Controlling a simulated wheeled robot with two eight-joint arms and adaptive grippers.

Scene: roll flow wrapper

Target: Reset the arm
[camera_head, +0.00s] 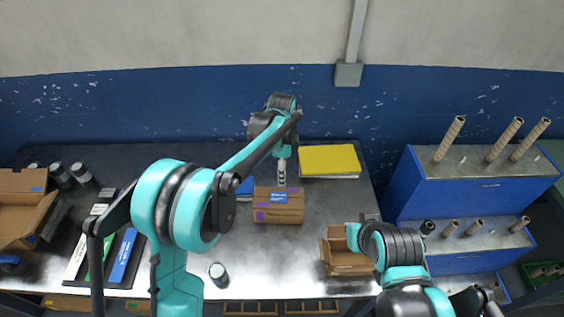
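My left arm reaches in over the table. Its gripper (282,172) points down at the back edge of a closed brown cardboard box (278,212) with a blue label and purple marks. The fingers look narrow and small; I cannot tell whether they are open, shut or touching the box. My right arm stands at the lower right, with its teal and black joints beside and partly over an open brown box (343,262). No fingers of the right gripper can be made out.
A yellow pad (329,160) lies behind the closed box on the dark table (262,255). A blue rack (455,188) with several brown rolls stands at right. Another open carton (20,220), a dark cylinder (218,272) and flat packs are at left. The table centre is partly clear.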

